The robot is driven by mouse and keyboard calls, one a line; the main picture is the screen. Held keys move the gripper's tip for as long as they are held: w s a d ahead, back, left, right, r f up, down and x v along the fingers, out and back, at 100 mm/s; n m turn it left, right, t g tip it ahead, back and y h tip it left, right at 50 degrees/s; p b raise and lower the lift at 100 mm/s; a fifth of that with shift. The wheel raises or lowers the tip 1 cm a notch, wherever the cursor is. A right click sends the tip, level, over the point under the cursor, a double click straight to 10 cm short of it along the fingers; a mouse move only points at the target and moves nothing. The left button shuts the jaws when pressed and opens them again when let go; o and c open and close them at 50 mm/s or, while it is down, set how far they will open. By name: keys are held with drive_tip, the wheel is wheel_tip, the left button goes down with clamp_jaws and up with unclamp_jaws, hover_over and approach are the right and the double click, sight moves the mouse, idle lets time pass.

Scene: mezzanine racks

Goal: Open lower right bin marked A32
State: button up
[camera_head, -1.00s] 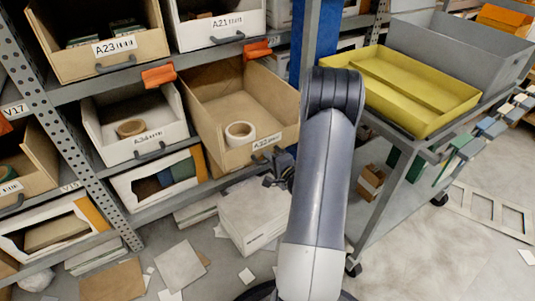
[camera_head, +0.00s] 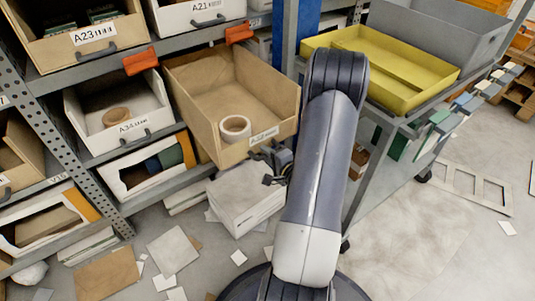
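The tan bin marked A32 (camera_head: 190,103) is at the lower right of the rack. It sticks well out past the bins beside it, and its open top shows a roll of tape (camera_head: 234,128) standing inside near the front. Its label is on the front panel. My gripper (camera_head: 272,180) is just below and right of that label, close against the bin's front. The bin's handle is hidden there, and the fingers are small and dark, so I cannot tell whether they are closed on it.
White bin A34 (camera_head: 98,123) is to the left; bins A23 (camera_head: 60,50) and A21 (camera_head: 185,32) are above. A cart with a yellow tray (camera_head: 420,93) stands close on the right. White boxes (camera_head: 245,208) and loose sheets lie on the floor below.

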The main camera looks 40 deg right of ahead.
drive_tip(key=shift+o, duration=1.3)
drive_tip(key=p+v, duration=0.2)
drive_tip(key=v, duration=0.8)
drive_tip(key=shift+s+p, duration=0.3)
drive_tip(key=shift+s, duration=0.05)
drive_tip(key=shift+w, duration=0.1)
drive_tip(key=shift+b+x, duration=1.35)
drive_tip(key=shift+x, duration=4.15)
drive_tip(key=shift+r, duration=0.1)
